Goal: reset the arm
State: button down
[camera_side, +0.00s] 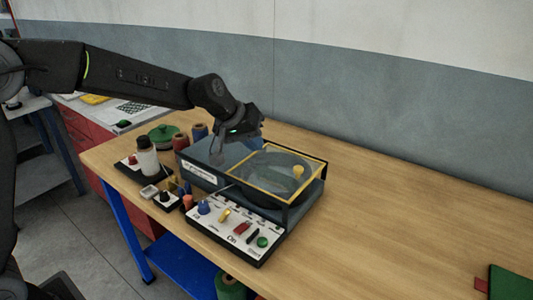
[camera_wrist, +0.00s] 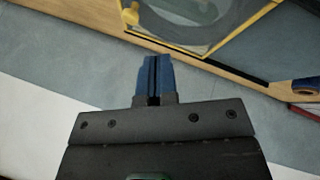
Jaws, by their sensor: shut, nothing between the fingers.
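My gripper (camera_wrist: 152,80) shows in the wrist view with its two blue fingers together and nothing between them. In the side view my gripper (camera_side: 247,143) is above the back left part of a dark machine (camera_side: 297,214) with a yellow-framed clear lid (camera_side: 246,178). I cannot tell whether the fingers touch anything.
A control panel (camera_side: 258,251) with coloured knobs and switches is at the machine's front. Spools (camera_side: 147,158), a green round lid (camera_side: 163,134) and small boxes stand to its left. A green object (camera_side: 510,283) lies at the far right.

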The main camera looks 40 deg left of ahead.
jog(key=s+a+r+m, duration=0.1)
jog(key=s+r, duration=0.1)
jog(key=s, duration=0.3)
jog(key=s+a+r+y, duration=0.1)
jog(key=s+r, duration=0.1)
jog(key=s, duration=0.3)
jog(key=s+a+r+m, duration=0.1)
jog(key=s+r, duration=0.2)
jog(key=s, duration=0.3)
jog(key=s+a+f+m+y, duration=0.1)
jog(key=s+f, duration=0.1)
jog(key=s, duration=0.6)
jog(key=s+a+f+m, duration=0.1)
jog(key=s, duration=0.7)
jog(key=shift+a+f+g+y, duration=0.3)
jog(key=shift+a+f+y, duration=0.1)
